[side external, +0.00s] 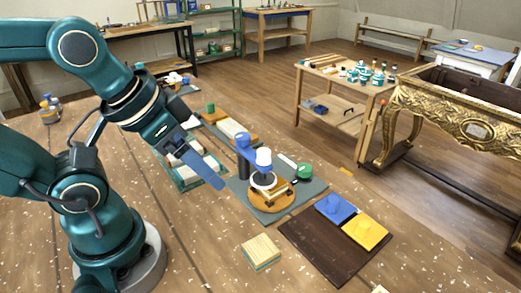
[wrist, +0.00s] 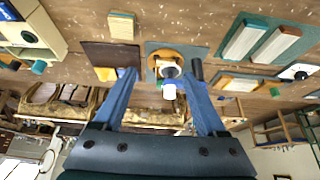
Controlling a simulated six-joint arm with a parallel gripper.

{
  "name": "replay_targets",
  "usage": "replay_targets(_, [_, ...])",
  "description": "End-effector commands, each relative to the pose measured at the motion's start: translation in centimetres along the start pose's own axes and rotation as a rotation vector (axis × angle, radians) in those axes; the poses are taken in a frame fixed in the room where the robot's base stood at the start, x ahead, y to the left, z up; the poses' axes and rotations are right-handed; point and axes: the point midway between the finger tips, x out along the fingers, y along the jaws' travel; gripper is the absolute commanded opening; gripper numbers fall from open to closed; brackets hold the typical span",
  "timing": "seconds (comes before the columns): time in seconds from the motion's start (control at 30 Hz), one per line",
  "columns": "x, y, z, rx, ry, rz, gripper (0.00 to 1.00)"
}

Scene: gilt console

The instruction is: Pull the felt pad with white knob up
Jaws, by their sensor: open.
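A white knob (side external: 264,157) stands upright above a round wooden base (side external: 283,203), with a white ring below it. The knob also shows in the wrist view (wrist: 168,91). Any felt under it is too small to make out. My gripper (side external: 216,180) is open and empty, to the left of the base in the side view, pointing down at a slant. In the wrist view my gripper (wrist: 160,73) has its two blue fingers spread, with the knob between them in the picture but apart from both.
The base stands on a grey-green mat (side external: 249,205). A green knob (side external: 304,170) is close by. A wooden block (side external: 261,251) lies in front. Left of the mat is a tray (side external: 188,181).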

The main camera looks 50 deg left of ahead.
Motion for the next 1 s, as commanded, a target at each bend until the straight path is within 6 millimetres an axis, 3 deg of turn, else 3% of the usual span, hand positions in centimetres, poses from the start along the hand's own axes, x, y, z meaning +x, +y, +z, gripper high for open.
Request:
replay_targets(0.17, [-0.7, 0.0, -0.2, -0.021, -0.013, 0.000, 0.64])
replay_targets(0.37, [-2.5, -0.2, -3.6, -0.072, -0.073, -0.008, 0.64])
replay_targets(0.53, [-2.5, -0.7, -7.3, -0.127, -0.173, -0.022, 0.64])
replay_targets(0.8, [0.5, -1.9, -11.9, -0.203, -0.335, -0.046, 0.64])
replay_targets(1.0, [4.0, -2.8, -13.4, -0.234, -0.429, -0.057, 0.64])
